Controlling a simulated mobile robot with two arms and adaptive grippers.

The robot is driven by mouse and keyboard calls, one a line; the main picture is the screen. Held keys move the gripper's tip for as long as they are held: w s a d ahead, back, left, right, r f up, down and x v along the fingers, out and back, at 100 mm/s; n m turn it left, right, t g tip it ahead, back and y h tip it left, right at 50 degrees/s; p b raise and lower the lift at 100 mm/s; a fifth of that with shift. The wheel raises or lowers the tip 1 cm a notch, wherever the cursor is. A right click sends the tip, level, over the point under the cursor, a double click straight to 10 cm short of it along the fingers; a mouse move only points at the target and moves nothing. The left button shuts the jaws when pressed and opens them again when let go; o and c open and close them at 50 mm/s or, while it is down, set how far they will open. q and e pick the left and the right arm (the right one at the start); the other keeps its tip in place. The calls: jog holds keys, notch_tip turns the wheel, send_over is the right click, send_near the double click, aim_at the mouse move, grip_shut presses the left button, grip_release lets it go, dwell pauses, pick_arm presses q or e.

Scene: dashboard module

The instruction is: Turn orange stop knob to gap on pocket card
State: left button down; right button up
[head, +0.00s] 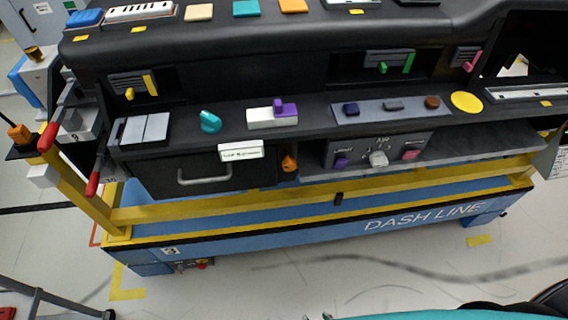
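An orange knob (289,163) sits on the dashboard front, just right of the glove box. Its pointing direction is too small to tell. Another orange knob-like piece (19,133) stands on a dark block at the far left; I cannot tell which one is the stop knob. A white card (241,150) with small dark print, too small to read surely, sits at the top right of the glove box front. It may be the pocket card. Any gap marked on it cannot be made out. Neither of my grippers shows in the head view.
The glove box (205,176) has a grey handle. A panel (378,152) with a white dial and purple and pink knobs is to the right. Red-tipped levers (48,137) stick out at the left. The yellow-and-blue stand (330,215) runs below; floor in front is mostly clear.

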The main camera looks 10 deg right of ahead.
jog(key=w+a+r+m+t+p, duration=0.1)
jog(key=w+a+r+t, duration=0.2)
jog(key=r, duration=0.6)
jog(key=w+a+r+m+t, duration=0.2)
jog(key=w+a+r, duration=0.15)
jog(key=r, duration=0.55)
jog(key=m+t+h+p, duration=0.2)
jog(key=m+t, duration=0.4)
send_near(290, 169)
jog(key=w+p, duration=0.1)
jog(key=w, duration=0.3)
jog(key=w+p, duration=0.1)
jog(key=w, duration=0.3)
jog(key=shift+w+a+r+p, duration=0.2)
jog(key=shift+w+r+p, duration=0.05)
jog(key=shift+p, duration=0.1)
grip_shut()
